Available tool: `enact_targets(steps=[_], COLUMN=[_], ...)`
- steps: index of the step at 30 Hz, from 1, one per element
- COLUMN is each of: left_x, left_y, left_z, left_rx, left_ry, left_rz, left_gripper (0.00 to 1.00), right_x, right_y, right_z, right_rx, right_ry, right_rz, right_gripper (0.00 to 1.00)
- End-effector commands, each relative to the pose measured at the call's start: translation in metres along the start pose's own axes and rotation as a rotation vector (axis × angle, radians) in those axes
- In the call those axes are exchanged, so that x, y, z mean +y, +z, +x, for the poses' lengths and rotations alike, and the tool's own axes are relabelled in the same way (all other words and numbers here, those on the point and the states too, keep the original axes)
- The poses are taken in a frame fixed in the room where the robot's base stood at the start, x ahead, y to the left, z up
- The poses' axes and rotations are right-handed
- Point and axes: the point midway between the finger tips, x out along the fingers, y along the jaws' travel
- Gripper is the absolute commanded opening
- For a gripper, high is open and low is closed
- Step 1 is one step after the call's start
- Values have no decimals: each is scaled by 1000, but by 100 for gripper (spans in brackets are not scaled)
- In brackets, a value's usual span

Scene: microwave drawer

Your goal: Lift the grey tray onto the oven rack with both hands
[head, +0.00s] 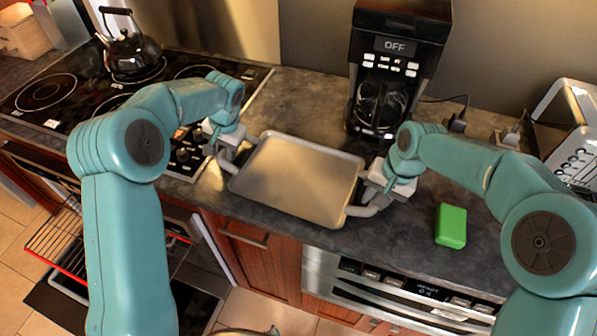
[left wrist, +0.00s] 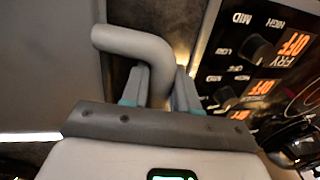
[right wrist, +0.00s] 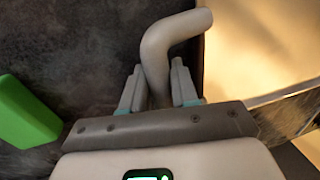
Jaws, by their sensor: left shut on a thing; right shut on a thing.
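The grey tray (head: 298,180) is at the counter's front, with a curved handle at its left and right ends. My left gripper (head: 224,145) is shut on the left handle, which also shows between its fingers in the left wrist view (left wrist: 133,45). My right gripper (head: 378,193) is shut on the right handle, seen between its fingers in the right wrist view (right wrist: 160,55). I cannot tell whether the tray touches the counter. The oven rack (head: 55,240) has a red front edge and sticks out of the open oven at lower left, partly behind my left arm.
A green block (head: 451,226) lies on the counter (head: 410,235) right of the tray. A coffee maker (head: 398,60) stands behind the tray, and a toaster (head: 575,130) at the right. A black kettle (head: 130,50) sits on the stove (head: 50,95) at the left.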

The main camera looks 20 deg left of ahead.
Motion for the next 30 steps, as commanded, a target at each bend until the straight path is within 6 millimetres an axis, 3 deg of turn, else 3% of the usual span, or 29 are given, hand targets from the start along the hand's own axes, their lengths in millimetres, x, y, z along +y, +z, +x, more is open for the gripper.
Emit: enact_targets(steps=[8,21,30], left_x=[-2,-10,-10], left_y=[-1,0,0], left_z=[-7,-51,-50], left_rx=[3,2,2], left_ry=[-1,-1,0], left_rz=[-1,-1,-1], left_gripper=[0,0,0], right_x=[-2,-10,-10], right_y=[-1,0,0], right_z=[-8,-51,-50], right_rx=[3,3,3], right_ry=[-2,-2,-2], right_rz=[0,0,0], right_gripper=[0,0,0])
